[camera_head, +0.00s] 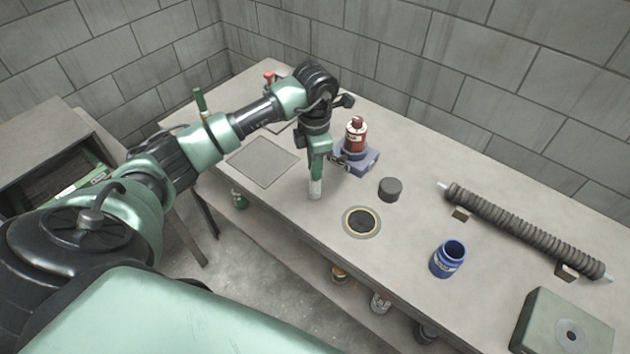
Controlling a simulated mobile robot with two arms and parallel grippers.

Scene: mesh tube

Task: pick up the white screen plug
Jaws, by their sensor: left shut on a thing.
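The white screen plug (316,189) shows in the head view as a small pale, upright cylinder near the front edge of the table. My left gripper (318,174) points straight down over it and is shut on its upper part, which the fingers hide. I cannot tell whether the plug's lower end touches the tabletop. My right gripper is not in view.
A red bottle (356,134) on a blue-grey block (358,160) stands just right of the gripper. A dark grey cylinder (390,188), a black disc with a yellow ring (361,222), a blue jar (447,259) and a ribbed tube (520,228) lie further right. A flat grey plate (263,162) lies left.

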